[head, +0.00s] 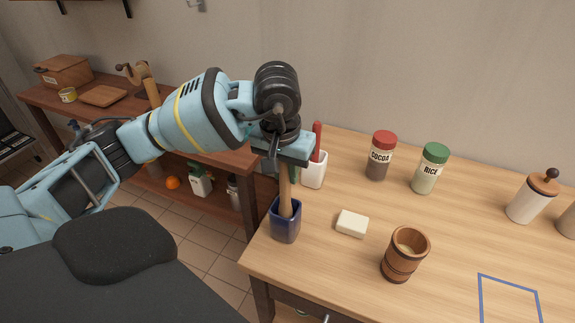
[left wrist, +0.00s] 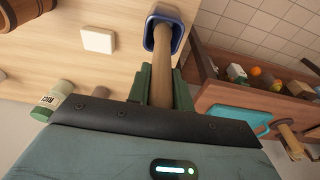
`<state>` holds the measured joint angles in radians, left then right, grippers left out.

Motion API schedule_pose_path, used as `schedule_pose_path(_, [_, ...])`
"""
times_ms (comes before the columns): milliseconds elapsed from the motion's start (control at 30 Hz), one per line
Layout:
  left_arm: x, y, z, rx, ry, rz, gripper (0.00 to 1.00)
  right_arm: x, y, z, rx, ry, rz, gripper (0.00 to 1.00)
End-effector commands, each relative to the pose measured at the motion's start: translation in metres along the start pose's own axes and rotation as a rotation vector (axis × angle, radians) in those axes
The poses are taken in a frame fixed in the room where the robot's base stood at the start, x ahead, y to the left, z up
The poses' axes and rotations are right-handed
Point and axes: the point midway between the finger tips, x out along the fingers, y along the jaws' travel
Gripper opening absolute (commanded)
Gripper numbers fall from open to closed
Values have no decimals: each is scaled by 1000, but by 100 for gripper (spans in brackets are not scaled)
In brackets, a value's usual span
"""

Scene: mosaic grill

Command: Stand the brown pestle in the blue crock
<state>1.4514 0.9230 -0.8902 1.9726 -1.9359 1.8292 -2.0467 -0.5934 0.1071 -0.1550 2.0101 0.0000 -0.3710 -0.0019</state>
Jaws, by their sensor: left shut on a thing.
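The blue crock (head: 285,222) stands on the wooden table near its left edge. The brown pestle (head: 285,196) is upright with its lower end inside the crock's opening. My left gripper (head: 284,163) is above the crock and shut on the pestle's upper part. In the left wrist view the pestle (left wrist: 168,62) runs from between the green fingers of the gripper (left wrist: 163,88) into the crock (left wrist: 151,40). Whether the pestle touches the crock's bottom is hidden. My right gripper is not in view.
A white block (head: 352,223) and a wooden barrel cup (head: 405,254) stand right of the crock. Behind it is a white holder (head: 314,170) with a red handle. Cocoa (head: 380,156) and rice (head: 430,168) jars stand further back. The table's front right has a blue outline (head: 510,284).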

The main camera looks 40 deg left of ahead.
Motion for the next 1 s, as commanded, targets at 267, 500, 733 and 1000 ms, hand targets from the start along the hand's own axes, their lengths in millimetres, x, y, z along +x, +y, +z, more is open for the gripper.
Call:
schedule_pose_path(267, [17, 0, 2, -1, -1, 0, 0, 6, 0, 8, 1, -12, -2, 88])
schedule_pose_path(500, [20, 0, 3, -1, 0, 0, 0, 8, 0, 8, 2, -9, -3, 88])
schedule_pose_path(733, [20, 0, 3, -1, 1, 0, 0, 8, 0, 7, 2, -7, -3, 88])
schedule_pose_path(1000, [20, 0, 3, -1, 0, 0, 47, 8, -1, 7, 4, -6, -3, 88])
